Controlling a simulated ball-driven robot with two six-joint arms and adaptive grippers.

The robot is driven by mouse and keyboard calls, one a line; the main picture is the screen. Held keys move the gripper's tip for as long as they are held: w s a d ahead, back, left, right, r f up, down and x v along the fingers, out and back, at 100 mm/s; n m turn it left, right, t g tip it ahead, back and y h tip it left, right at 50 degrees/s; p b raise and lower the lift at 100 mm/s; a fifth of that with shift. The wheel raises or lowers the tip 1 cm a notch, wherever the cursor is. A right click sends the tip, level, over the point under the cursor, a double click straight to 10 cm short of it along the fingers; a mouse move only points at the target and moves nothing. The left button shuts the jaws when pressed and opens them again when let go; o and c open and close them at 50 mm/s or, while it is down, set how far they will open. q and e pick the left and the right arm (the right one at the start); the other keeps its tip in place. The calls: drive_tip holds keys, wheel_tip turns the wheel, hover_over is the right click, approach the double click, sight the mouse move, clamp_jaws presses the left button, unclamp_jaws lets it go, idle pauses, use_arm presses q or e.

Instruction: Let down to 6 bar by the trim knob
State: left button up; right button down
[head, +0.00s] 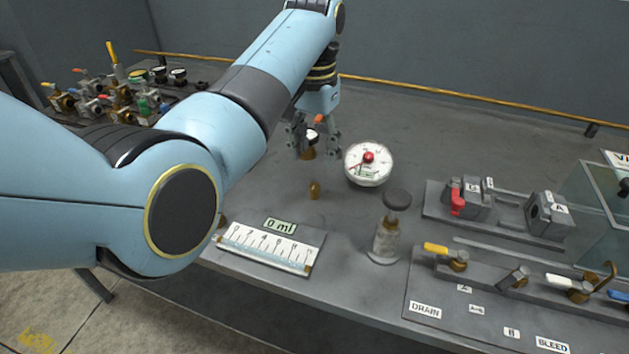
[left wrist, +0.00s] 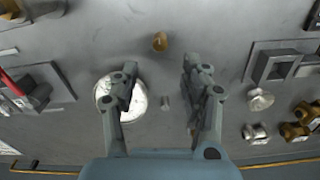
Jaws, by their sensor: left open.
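The round white dial gauge (head: 355,176) has a red centre; its reading is too small to tell. It also shows in the left wrist view (left wrist: 107,96), partly behind one finger. My left gripper (head: 315,150) is open above the bench, left of the gauge. A small brass fitting (head: 308,153) shows between its fingers in the head view. In the left wrist view, a small grey stub (left wrist: 166,103) appears between the open fingers (left wrist: 165,84). A separate brass knob (head: 314,190) stands nearer the front edge, also visible in the left wrist view (left wrist: 160,41). Which part is the trim knob is unclear.
A black-capped glass vessel (head: 387,240) stands at the front, beside a scale panel (head: 268,247) marked "0 ml". A valve panel (head: 432,290) labelled DRAIN and BLEED lies at the right. Several loose valves (head: 120,95) sit at the back left. Bench behind the gauge is clear.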

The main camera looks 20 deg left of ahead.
sight(315, 185)
use_arm(q)
wheel_tip(315, 185, down, 8)
drive_tip(key=shift+f+b, duration=0.15)
drive_tip(key=shift+b, duration=0.25)
drive_tip(key=shift+c, duration=0.4)
